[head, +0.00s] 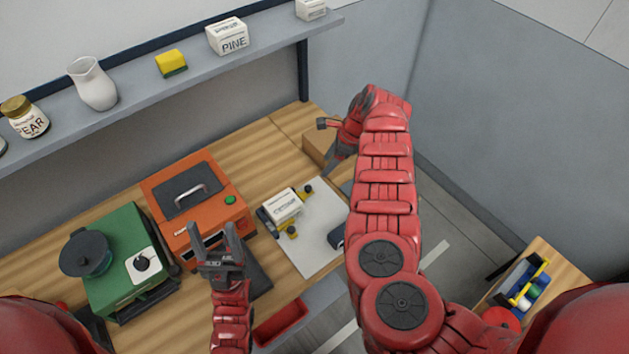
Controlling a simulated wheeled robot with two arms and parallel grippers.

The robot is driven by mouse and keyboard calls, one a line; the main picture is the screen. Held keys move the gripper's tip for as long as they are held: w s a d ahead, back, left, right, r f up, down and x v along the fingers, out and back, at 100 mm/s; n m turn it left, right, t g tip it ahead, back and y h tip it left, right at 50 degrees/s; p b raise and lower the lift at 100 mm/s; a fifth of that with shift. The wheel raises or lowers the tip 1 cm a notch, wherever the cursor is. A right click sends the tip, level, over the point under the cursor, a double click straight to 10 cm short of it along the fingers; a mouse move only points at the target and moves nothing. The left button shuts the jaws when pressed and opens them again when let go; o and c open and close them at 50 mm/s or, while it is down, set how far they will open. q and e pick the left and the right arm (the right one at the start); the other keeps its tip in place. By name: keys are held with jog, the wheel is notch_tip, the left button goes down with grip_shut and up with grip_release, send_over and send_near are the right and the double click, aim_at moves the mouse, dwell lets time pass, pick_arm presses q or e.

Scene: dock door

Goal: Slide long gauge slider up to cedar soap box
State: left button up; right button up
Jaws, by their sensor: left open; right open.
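Yellow and black parts (291,231) show around the box, perhaps belonging to the gauge; I cannot make out a slider. My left gripper (212,229) is open and empty, pointing up the picture in front of the orange machine, left of the box. My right gripper (326,148) is open beyond the board, near a brown box, partly hidden by its arm.
An orange machine (205,213) and a green machine (112,235) stand on the left of the bench. A cardboard-brown box (316,146) is at the back. A shelf (130,97) above holds a jar, pitcher, sponge and a PINE box (228,37). A tool caddy (524,285) is at lower right.

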send_near(309, 187)
jog(key=b+x, duration=0.6)
jog(key=x, duration=0.1)
jog(key=shift+f+b, duration=0.1)
jog(key=shift+b, duration=0.3)
jog(key=shift+a+f+b, duration=0.2)
jog(key=shift+f+b, duration=0.2)
jog(key=shift+b, duration=0.25)
grip_shut()
dwell(0.4)
